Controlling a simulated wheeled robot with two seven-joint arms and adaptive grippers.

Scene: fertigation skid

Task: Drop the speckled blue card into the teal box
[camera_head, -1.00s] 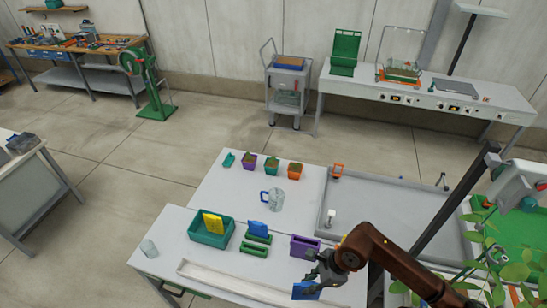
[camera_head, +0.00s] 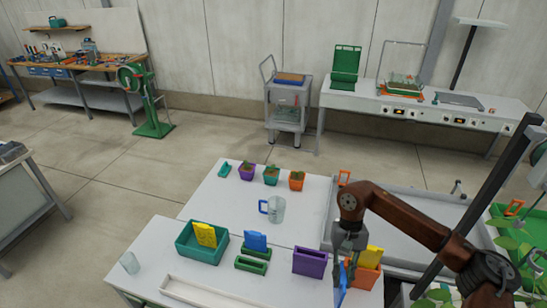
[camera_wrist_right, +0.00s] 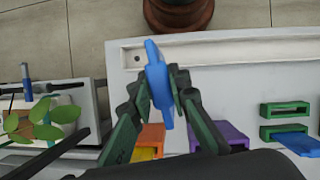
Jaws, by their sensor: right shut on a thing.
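My right gripper (camera_head: 346,255) is shut on a blue card (camera_head: 342,283), held nearly upright and seen almost edge-on. In the right wrist view the blue card (camera_wrist_right: 158,88) stands between the fingers (camera_wrist_right: 160,92); speckles cannot be made out. The teal box (camera_head: 190,250) sits at the left of the front table, with a yellow card (camera_head: 205,235) standing in it. It is well left of my gripper. A second blue card (camera_head: 255,241) stands in a green slotted holder (camera_head: 256,253). My left gripper is not in view.
A purple box (camera_head: 309,263) stands just left of the held card. An orange box (camera_head: 362,279) with a yellow card (camera_head: 371,257) is right behind it. A blue-handled jug (camera_head: 276,210) stands behind.

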